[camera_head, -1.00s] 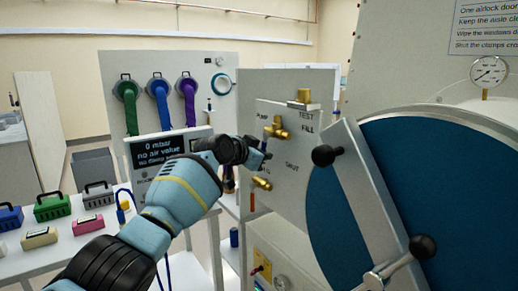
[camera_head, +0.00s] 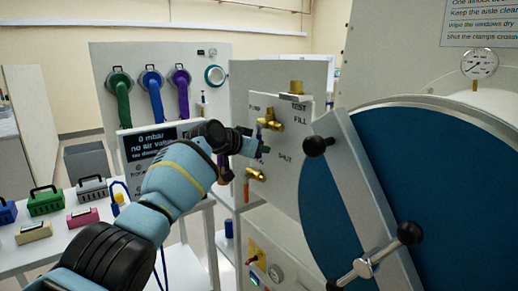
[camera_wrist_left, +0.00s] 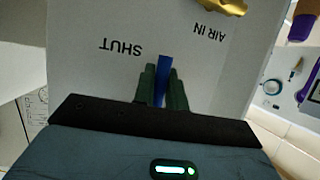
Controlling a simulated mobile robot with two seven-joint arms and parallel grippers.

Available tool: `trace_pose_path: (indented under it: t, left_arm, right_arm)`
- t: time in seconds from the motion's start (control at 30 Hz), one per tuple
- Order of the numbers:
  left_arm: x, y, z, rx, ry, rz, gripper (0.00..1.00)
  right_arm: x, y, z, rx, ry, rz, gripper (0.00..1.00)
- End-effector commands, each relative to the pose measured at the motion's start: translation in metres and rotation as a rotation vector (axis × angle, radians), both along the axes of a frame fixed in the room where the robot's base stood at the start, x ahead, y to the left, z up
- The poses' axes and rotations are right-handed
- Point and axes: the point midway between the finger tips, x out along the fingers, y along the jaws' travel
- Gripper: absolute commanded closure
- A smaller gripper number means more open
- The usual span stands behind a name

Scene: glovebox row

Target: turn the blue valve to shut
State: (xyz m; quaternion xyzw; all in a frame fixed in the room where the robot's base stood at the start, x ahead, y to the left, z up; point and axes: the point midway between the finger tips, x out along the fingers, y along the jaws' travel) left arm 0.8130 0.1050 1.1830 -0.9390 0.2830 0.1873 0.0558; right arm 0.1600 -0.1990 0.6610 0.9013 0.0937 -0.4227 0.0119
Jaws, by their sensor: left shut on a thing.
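The blue valve lever (camera_wrist_left: 164,72) shows in the left wrist view as a narrow blue bar between the two dark green fingers of my left gripper (camera_wrist_left: 162,85). The gripper is shut on it. The printed word SHUT lies to the left of the lever and AIR IN to its upper right, both upside down. In the head view my left gripper (camera_head: 264,149) is at the front of the pale valve panel (camera_head: 290,180), left of the word SHUT. My gripper and wrist hide most of the lever there. My right gripper is not in view.
A brass valve (camera_head: 270,120) sits just above my gripper and another brass fitting (camera_head: 257,175) just below. A large blue round door (camera_head: 420,190) with a grey bar and black knobs (camera_head: 319,145) stands close on the right. A bench with coloured cases (camera_head: 45,200) is at left.

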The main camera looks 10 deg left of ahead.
Motion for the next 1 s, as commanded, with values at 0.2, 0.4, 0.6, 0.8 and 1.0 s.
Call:
trace_pose_path:
  t: [0.2, 0.4, 0.6, 0.8, 1.0]
  left_arm:
    - [0.0, 0.0, 0.001, 0.001, -0.002, 0.001, 0.69]
    - [0.0, 0.0, 0.0, 0.001, -0.002, 0.001, 0.65]
    - [-0.002, 0.001, 0.002, 0.001, -0.002, 0.001, 0.65]
    - [-0.012, 0.009, 0.011, 0.0, -0.006, 0.001, 0.65]
    - [-0.03, 0.021, 0.021, 0.001, -0.011, 0.001, 0.65]
  right_arm:
    - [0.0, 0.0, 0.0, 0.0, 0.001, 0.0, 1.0]
    - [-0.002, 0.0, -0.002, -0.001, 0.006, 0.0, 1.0]
    - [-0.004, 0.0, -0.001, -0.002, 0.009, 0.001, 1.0]
    - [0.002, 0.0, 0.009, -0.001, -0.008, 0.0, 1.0]
    - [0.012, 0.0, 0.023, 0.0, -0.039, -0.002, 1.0]
